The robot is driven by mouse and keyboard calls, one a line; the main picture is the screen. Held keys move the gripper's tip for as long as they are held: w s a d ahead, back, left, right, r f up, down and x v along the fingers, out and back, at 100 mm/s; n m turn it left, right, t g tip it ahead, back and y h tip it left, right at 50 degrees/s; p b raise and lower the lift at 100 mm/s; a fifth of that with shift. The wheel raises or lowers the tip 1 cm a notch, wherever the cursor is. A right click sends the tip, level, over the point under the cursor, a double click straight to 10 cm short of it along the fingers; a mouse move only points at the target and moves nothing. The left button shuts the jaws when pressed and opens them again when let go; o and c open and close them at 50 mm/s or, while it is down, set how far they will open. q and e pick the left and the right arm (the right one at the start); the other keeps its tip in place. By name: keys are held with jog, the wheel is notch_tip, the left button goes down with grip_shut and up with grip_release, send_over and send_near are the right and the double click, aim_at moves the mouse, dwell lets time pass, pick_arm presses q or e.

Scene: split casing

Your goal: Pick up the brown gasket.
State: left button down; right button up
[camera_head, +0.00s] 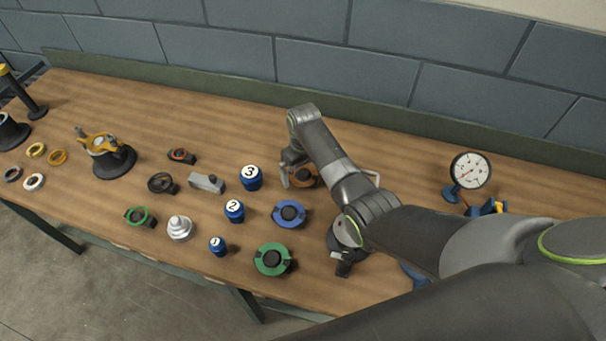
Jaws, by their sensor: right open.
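An orange-brown ring with a dark centre (306,177) sits on the bench; it looks like the brown gasket. The right gripper (292,178) is right at its left side, low over the bench. The gripper is open, and the wrist and fingers hide part of the ring. I cannot tell whether a finger touches it. A smaller orange-brown ring on a dark holder (181,155) lies further left. My left gripper is not in view.
A blue ring (288,213) and a green ring (272,259) lie nearer the front. Numbered blue weights (251,179) stand just left of the gripper. A dial gauge (469,171) stands at the right. Bench behind the gripper is clear up to the back ledge.

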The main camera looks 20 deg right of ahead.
jog(key=shift+f, duration=0.2)
dwell(0.3)
jog(key=c, duration=1.6)
